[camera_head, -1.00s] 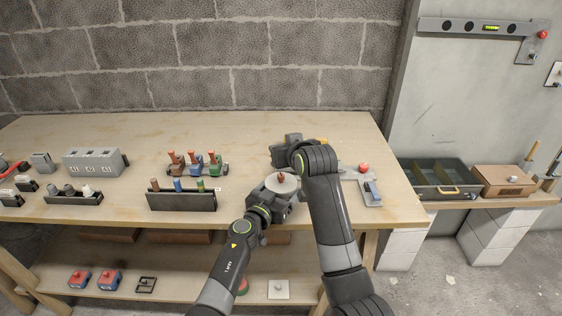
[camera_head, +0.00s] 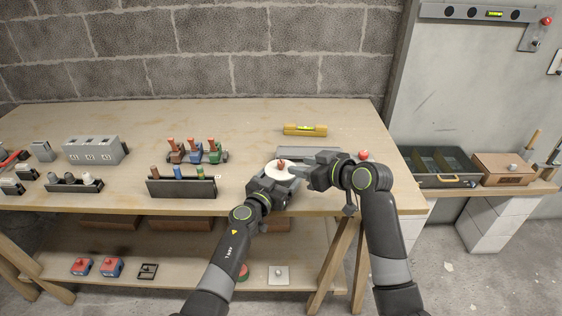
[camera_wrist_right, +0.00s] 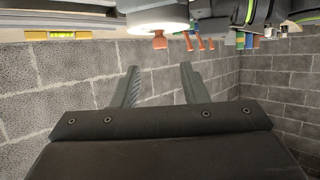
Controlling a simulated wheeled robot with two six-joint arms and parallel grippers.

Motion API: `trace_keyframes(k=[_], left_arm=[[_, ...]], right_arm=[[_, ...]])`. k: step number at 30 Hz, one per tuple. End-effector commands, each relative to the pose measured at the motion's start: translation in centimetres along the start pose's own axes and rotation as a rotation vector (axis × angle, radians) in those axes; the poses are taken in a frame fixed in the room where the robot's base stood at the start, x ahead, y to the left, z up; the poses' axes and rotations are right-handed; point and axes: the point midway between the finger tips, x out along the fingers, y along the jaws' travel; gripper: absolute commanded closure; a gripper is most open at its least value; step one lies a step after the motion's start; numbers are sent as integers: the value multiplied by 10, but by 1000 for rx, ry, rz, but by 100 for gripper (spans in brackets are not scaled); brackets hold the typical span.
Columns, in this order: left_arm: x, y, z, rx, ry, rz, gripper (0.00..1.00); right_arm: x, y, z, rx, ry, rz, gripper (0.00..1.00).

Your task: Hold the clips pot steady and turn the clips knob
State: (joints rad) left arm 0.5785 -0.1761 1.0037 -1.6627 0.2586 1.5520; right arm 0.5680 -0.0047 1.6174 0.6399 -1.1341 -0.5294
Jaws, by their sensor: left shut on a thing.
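The clips pot (camera_head: 272,172) is round and white and stands near the front edge of the bench. Its red-brown clips knob (camera_head: 281,164) sticks up from the middle of its top. My left gripper (camera_head: 272,184) is shut on the pot at its near side. My right gripper (camera_head: 303,164) is just right of the pot, apart from the knob. In the right wrist view, its two fingers (camera_wrist_right: 160,78) are spread with nothing between them. That view is upside down and shows the white pot (camera_wrist_right: 153,20) and the knob (camera_wrist_right: 159,41) beyond the fingertips.
A yellow spirit level (camera_head: 305,130) lies behind the pot. A plate with a red knob (camera_head: 364,155) lies right. A tray (camera_head: 440,180) and a cardboard box (camera_head: 503,172) are farther right.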

Motion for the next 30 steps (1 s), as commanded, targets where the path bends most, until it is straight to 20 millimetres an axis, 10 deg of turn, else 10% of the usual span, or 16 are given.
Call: trace_keyframes(k=[15, 30], left_arm=[[0, 0, 0, 0, 1, 0, 45], [0, 0, 0, 0, 0, 0, 45]], right_arm=[[73, 0, 0, 1, -1, 0, 60], [95, 0, 0, 0, 0, 1, 60]])
